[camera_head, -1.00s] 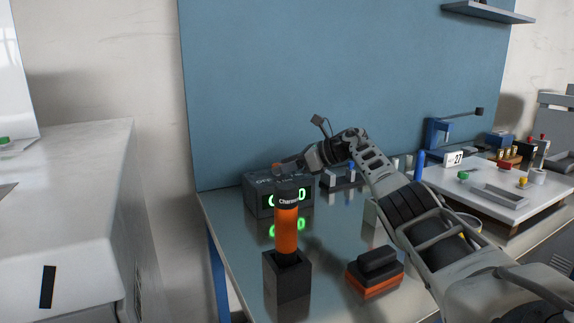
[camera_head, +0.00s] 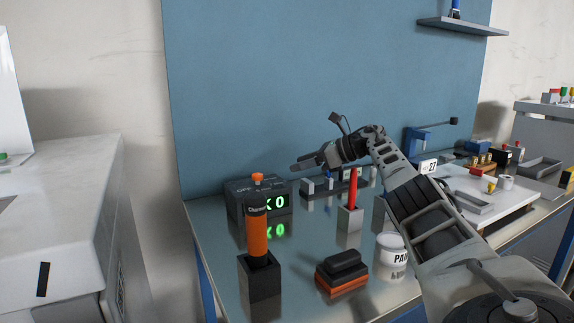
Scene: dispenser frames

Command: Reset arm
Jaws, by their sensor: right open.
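My right arm reaches in from the lower right over the glossy table (camera_head: 300,290). Its gripper (camera_head: 300,165) is open and empty, pointing left in front of the blue panel. It hovers above and to the right of a grey box (camera_head: 240,201) with a green lit display and an orange knob (camera_head: 257,178) on top. The gripper is apart from the knob. My left gripper is not in view.
An orange and black cylinder (camera_head: 257,235) stands in a black block holder. An orange-based black block (camera_head: 342,272), a red stick (camera_head: 353,188) in a grey holder and a white cup (camera_head: 392,250) stand nearby. A white board (camera_head: 500,205) with small parts lies at right.

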